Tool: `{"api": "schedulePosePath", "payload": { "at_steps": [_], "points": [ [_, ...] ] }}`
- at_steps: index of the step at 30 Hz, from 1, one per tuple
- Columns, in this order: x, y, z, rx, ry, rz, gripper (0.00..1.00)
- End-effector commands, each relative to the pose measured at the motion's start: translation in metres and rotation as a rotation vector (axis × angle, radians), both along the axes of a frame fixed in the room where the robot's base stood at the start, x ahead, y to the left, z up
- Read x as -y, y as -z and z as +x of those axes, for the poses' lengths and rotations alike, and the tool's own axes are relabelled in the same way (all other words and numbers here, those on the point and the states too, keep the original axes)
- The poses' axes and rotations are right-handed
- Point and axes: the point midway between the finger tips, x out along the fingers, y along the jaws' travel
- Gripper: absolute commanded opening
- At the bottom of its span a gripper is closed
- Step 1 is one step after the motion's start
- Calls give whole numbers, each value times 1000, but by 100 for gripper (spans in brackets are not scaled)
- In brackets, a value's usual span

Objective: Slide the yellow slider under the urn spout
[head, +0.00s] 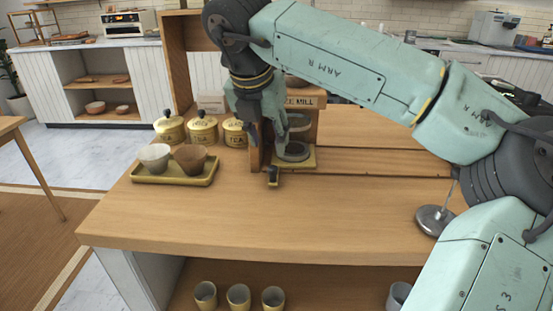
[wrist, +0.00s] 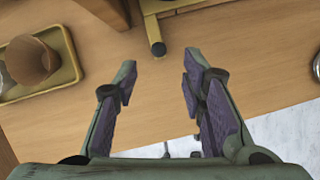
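The yellow slider (head: 308,160) sits at the left end of a grooved track on the counter, below the mill stand, with a dark round piece on it. Its short handle with a dark knob (head: 273,178) sticks out toward the front. In the wrist view the slider's yellow handle (wrist: 151,28) and knob are at top centre, between and beyond the fingertips. My gripper (head: 270,142) points down over the slider's left part and partly covers it. In the wrist view my gripper (wrist: 158,78) is open and empty, fingers apart. I cannot make out the urn or its spout.
A yellow tray (head: 172,181) with a white and a brown cup stands left of the slider; it also shows in the wrist view (wrist: 72,74). Yellow tea tins (head: 202,131) stand behind. A metal round-based stand (head: 434,220) is at right. The counter front is clear.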

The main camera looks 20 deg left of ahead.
Motion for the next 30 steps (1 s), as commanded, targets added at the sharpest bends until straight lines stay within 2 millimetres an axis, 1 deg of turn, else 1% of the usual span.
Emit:
{"api": "schedulePosePath", "payload": {
  "at_steps": [5, 12, 18, 22, 30],
  "points": [
    [-1, 23, 8, -7, -3, 2, 38],
    [-1, 65, 26, -7, -5, 2, 38],
    [-2, 89, 36, -5, -5, 2, 38],
    [-2, 96, 38, -4, -6, 3, 38],
    [-2, 97, 39, -3, -6, 3, 38]
  ]
}}
